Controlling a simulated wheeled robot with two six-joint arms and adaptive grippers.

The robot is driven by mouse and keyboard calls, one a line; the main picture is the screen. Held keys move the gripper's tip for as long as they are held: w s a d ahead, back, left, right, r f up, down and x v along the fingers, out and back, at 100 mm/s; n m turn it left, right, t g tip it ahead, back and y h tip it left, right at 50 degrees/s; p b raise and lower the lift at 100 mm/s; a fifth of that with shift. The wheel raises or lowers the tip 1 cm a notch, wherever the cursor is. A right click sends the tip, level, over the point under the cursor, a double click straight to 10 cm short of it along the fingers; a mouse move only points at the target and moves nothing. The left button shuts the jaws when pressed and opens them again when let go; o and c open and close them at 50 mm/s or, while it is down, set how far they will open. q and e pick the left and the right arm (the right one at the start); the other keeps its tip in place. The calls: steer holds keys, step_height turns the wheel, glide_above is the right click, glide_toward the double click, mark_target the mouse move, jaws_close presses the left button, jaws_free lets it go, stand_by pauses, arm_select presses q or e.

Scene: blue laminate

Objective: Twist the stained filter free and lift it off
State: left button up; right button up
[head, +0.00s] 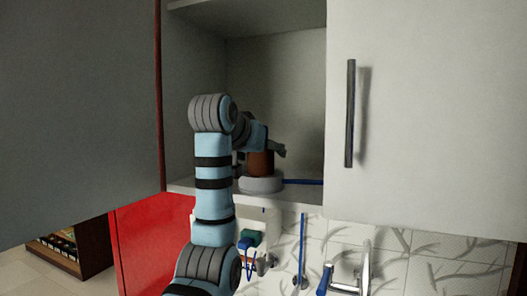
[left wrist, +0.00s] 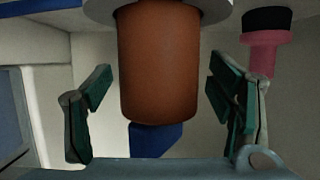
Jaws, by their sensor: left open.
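The stained filter is a brown-orange cylinder (head: 261,164) in the open cabinet, upright on a pale round base (head: 262,184) with a blue pipe at its right. In the left wrist view the filter (left wrist: 160,65) fills the middle and meets the pale base (left wrist: 215,8) at the top edge. My left gripper (head: 262,150) is at the filter in the head view and hides part of it. Its fingers (left wrist: 160,105) are open, one on each side of the filter, with a visible gap on both sides. My right gripper is not in view.
The cabinet's right door (head: 430,110) has a dark vertical handle (head: 350,113). A grey panel (head: 75,110) stands at the left. A faucet (head: 365,270) is below right. In the left wrist view a pink item with a black end (left wrist: 264,45) stands beyond the right finger.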

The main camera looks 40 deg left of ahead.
arm_select(q)
steer(key=shift+s+r, duration=0.1)
steer(key=shift+s, duration=0.05)
steer(key=c, duration=0.5)
steer(key=shift+d, duration=0.1)
steer(key=c, duration=1.2)
steer(key=shift+o, duration=0.2)
steer(key=shift+m+t+h, duration=0.3)
steer(key=shift+m+h, duration=0.4)
steer(key=shift+h, duration=0.1)
steer(key=m+h, duration=0.3)
steer(key=h, duration=0.1)
steer(key=shift+a, duration=0.2)
steer(key=m+h, duration=0.2)
steer(key=shift+m+h, duration=0.4)
steer(key=shift+d, duration=0.15)
